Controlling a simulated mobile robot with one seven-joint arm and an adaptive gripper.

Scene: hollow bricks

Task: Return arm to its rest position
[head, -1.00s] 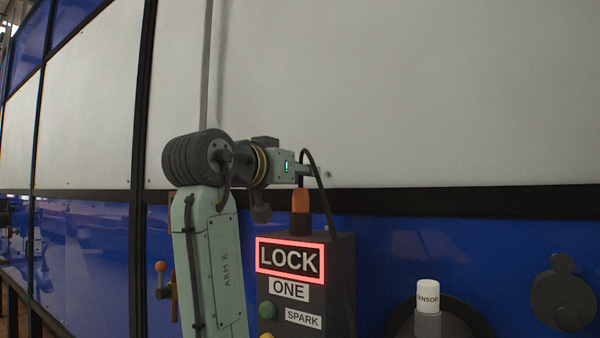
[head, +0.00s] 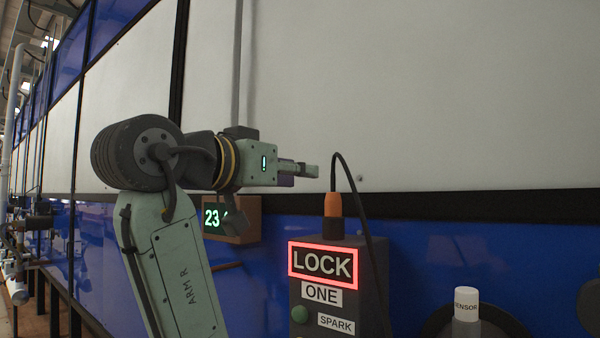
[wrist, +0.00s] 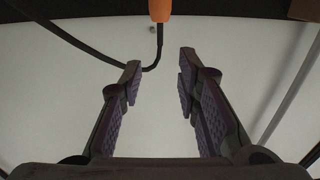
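My arm (head: 178,262), marked ARM R, is bent at its dark ribbed joint, with the wrist extending to the right. My gripper (head: 312,171) points right in front of the white wall panel, above and left of the LOCK box. In the wrist view my gripper (wrist: 158,85) is open, its two purple-padded fingers apart with nothing between them. The orange plug (head: 332,204) stands upright on top of the LOCK box, apart from the gripper. It also shows in the wrist view (wrist: 160,10), beyond the fingertips.
A green-digit display (head: 247,233) sits behind my arm. A white sensor cap (head: 466,304) stands at lower right. The white panel (head: 430,90) is bare.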

